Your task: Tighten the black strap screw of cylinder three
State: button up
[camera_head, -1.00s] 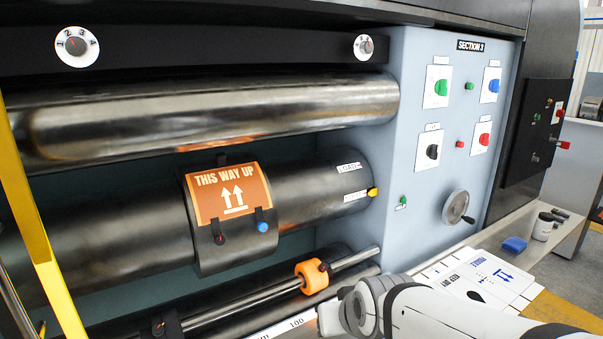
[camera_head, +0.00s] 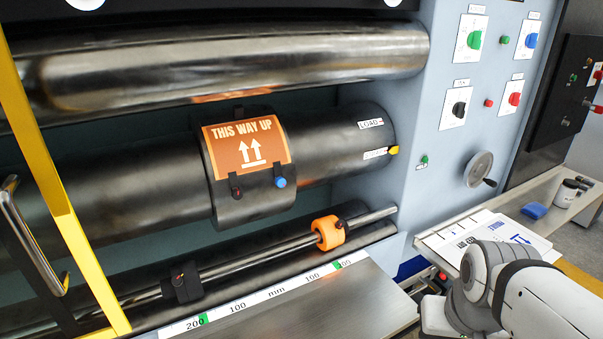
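The cylinder (camera_head: 110,190) is a large dark roller in the middle of the machine. A black strap (camera_head: 255,207) wraps around it, with an orange "THIS WAY UP" label (camera_head: 245,146) on it. A black screw knob with a red mark (camera_head: 236,190) sits at the strap's lower left, and a blue knob (camera_head: 280,182) at its lower right. I cannot tell from the frame which cylinder is number three. My arm shows at the lower right, apart from the strap. My gripper is not in view.
Below, a thin rod carries an orange collar (camera_head: 328,232) and a black clamp (camera_head: 182,283). A millimetre ruler (camera_head: 265,300) edges a metal plate. A yellow post (camera_head: 60,185) stands at left. The grey control panel (camera_head: 440,150) has switches and a handwheel (camera_head: 478,169).

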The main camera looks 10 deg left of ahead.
aim_at(236, 194)
jog(key=z, duration=0.75)
jog(key=k, duration=1.35)
jog(key=u, duration=0.9)
jog(key=i, duration=1)
